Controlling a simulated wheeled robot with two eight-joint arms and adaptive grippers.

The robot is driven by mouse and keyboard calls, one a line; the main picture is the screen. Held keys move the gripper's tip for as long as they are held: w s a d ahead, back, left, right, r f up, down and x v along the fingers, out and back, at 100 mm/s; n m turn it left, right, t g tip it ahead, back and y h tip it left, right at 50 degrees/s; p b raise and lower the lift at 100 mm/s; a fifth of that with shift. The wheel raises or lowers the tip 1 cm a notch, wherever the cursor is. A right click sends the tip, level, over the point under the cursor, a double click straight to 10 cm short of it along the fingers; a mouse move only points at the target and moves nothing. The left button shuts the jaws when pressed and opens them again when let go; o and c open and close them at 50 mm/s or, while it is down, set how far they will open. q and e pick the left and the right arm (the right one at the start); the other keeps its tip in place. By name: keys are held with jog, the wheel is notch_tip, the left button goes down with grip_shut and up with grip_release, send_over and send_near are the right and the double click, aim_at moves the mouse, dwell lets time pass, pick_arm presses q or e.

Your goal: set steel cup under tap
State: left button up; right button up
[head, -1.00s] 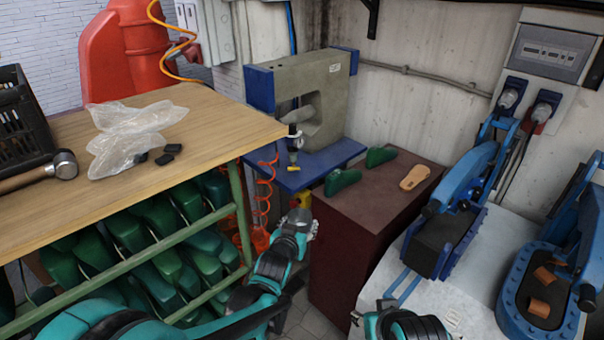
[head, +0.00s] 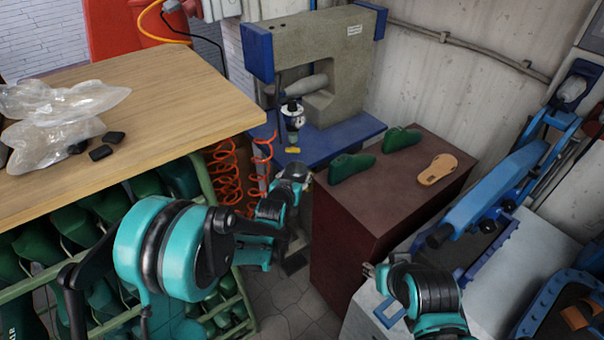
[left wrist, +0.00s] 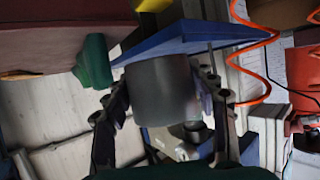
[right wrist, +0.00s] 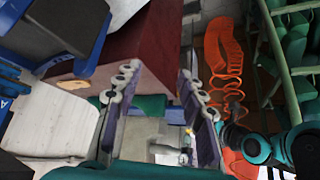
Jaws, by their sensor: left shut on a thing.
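My left gripper (left wrist: 163,80) is shut on a grey cylinder, the steel cup (left wrist: 160,97), which sits between its fingers in the left wrist view. In the head view the left gripper (head: 292,176) is in front of the blue base of the press, left of the dark red cabinet. The cup cannot be made out clearly there. My right gripper (right wrist: 156,78) is open and empty in the right wrist view, with its fingers apart. I cannot make out a tap for certain in any view.
A wooden bench (head: 185,95) with a plastic bag (head: 60,105) stands at left, above green shoe lasts. The grey press (head: 320,65) has a blue base (head: 335,140). The dark red cabinet (head: 400,205) carries two green lasts and a tan sole (head: 437,169). Blue machines stand at right.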

aim_at(295, 173)
pick_arm(q)
jog(key=shift+w+a+f+b, duration=0.15)
jog(key=shift+w+f, duration=0.2)
jog(key=shift+w, duration=0.25)
jog(key=shift+w+f+b, duration=0.15)
jog(key=shift+w+f, duration=0.15)
jog(key=shift+w, duration=0.25)
jog(key=shift+w+a+f+b, duration=0.15)
jog(key=shift+w+f, duration=0.2)
jog(key=shift+w, duration=1.15)
jog(key=c, duration=0.5)
jog(key=shift+w+a, duration=0.15)
jog(key=shift+w, duration=0.6)
jog(key=shift+w+a+f+b, duration=0.15)
jog(key=shift+w+b, duration=0.2)
jog(key=shift+w, duration=1.65)
jog(key=shift+w+f, duration=0.15)
jog(key=shift+w, duration=0.55)
jog(key=shift+w+a, duration=0.1)
jog(key=shift+w, duration=0.1)
jog(key=shift+f+b, duration=0.2)
jog(key=shift+b, duration=0.15)
jog(key=o, duration=1.7)
